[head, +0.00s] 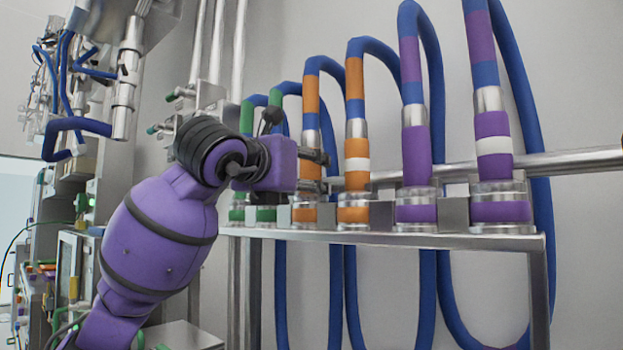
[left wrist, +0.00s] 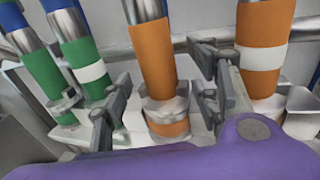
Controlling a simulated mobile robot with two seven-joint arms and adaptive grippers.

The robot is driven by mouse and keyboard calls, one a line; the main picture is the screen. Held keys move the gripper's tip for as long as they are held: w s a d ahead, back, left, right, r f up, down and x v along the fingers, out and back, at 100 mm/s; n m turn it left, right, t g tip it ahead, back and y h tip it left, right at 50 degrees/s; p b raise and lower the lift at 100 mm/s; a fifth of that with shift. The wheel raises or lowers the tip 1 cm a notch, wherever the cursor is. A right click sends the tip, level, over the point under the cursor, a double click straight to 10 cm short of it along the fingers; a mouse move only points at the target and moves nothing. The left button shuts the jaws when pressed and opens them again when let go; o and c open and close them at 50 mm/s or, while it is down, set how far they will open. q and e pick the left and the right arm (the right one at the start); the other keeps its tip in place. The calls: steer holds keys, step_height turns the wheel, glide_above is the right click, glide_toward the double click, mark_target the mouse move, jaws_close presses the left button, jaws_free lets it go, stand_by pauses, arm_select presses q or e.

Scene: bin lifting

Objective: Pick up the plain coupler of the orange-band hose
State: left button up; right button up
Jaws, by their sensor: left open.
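The plain orange coupler (head: 305,172) of the orange-band hose stands upright in the rack, partly hidden by my left gripper in the head view. In the left wrist view the plain orange coupler (left wrist: 152,55) is in the middle. Its mate with a white band (head: 356,150) stands to its right and also shows in the left wrist view (left wrist: 262,50). My left gripper (head: 318,171) is open at the plain coupler. In the left wrist view the fingers (left wrist: 163,78) appear on either side of it, with gaps visible. My right gripper is out of view.
Green couplers (left wrist: 75,55) stand close left of the left finger. Purple couplers (head: 416,160) stand farther right. The metal rack (head: 390,239) holds them all, with a horizontal rail (head: 580,161) behind. Blue hoses (head: 533,110) loop above and hang below.

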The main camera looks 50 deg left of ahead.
mark_target(306, 176)
arm_select(q)
steer(key=x, duration=0.2)
steer(key=shift+w+a+r+p, duration=0.2)
steer(key=shift+w+a+p, duration=0.1)
steer(key=shift+w+a+f, duration=0.1)
steer(key=shift+w+a, duration=0.05)
steer(key=shift+w, duration=0.35)
jaws_close()
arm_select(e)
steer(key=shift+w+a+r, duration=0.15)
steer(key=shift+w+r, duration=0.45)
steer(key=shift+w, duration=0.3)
